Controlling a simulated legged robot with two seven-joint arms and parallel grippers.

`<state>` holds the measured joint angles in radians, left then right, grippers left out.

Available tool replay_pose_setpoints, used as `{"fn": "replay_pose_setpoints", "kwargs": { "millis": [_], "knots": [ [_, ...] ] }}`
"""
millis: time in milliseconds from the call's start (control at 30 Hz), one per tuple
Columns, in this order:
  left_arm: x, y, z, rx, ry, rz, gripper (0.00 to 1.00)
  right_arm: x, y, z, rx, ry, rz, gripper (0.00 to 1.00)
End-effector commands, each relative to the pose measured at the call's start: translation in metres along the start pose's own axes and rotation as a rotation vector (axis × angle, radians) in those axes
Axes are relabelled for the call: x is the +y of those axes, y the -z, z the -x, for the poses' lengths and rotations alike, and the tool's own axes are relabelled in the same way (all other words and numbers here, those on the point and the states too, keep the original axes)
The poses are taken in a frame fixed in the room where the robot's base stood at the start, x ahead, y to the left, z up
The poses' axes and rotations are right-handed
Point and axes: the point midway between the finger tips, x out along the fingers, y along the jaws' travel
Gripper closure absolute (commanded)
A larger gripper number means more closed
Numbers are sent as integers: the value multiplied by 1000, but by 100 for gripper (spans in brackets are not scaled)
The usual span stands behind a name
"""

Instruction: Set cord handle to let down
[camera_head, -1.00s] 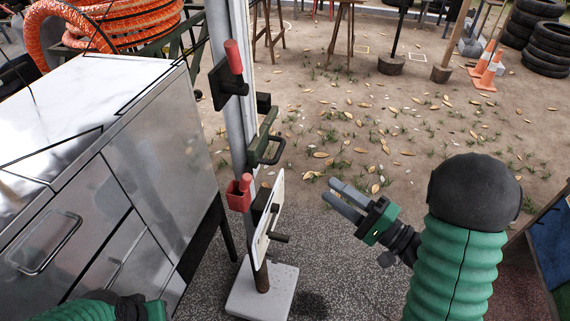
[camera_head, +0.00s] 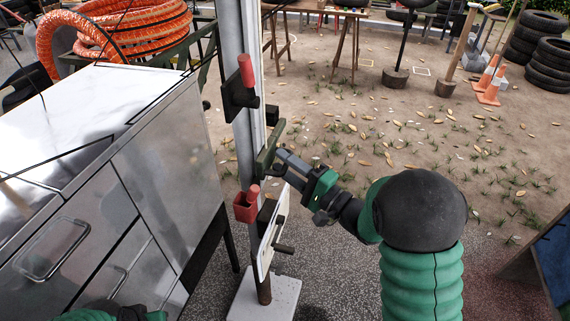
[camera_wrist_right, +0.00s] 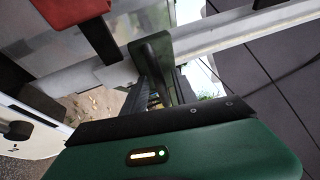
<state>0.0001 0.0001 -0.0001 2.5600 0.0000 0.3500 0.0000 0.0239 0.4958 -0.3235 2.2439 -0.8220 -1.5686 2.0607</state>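A grey post (camera_head: 232,120) carries several fittings; none is labelled as the cord handle. At the top a red grip (camera_head: 246,70) points up from a black plate. Below it is a green plate (camera_head: 268,148); its black loop handle is covered by my right gripper (camera_head: 287,162). The fingers reach the green plate; whether they touch or enclose the handle is unclear. In the right wrist view the dark fingers (camera_wrist_right: 158,92) lie by the green plate (camera_wrist_right: 152,60). My left gripper (camera_head: 140,313) shows only partly at the bottom edge, its fingers hidden.
Below the gripper are a red box (camera_head: 246,206) with a red lever and a white plate (camera_head: 268,235) with a black peg. The post stands on a pale base (camera_head: 270,300). A metal cabinet (camera_head: 170,160) fills the left. Open ground lies to the right.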

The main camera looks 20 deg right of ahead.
Motion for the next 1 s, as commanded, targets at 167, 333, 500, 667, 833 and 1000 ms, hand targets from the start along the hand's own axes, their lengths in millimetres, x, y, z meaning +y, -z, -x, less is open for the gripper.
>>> {"fn": "replay_pose_setpoints", "kwargs": {
  "millis": [167, 333, 500, 667, 833, 1000],
  "knots": [
    [0, 0, 0, 0, 0, 0, 64, 0, 0, 0, 1, 0, 0, 75],
    [0, 0, 0, 0, 0, 0, 64, 0, 0, 1, 1, 0, 0, 98],
    [0, 0, 0, 0, 0, 0, 64, 1, 0, 1, 1, -2, 0, 100],
    [0, 0, 0, 0, 0, 0, 64, 1, 0, 1, 0, -3, -1, 100],
    [0, 0, 0, 0, 0, 0, 64, 2, 0, 1, 0, -5, -1, 100],
    [0, 0, 0, 0, 0, 0, 64, 3, 0, 1, -1, -6, -2, 100]
  ]
}}
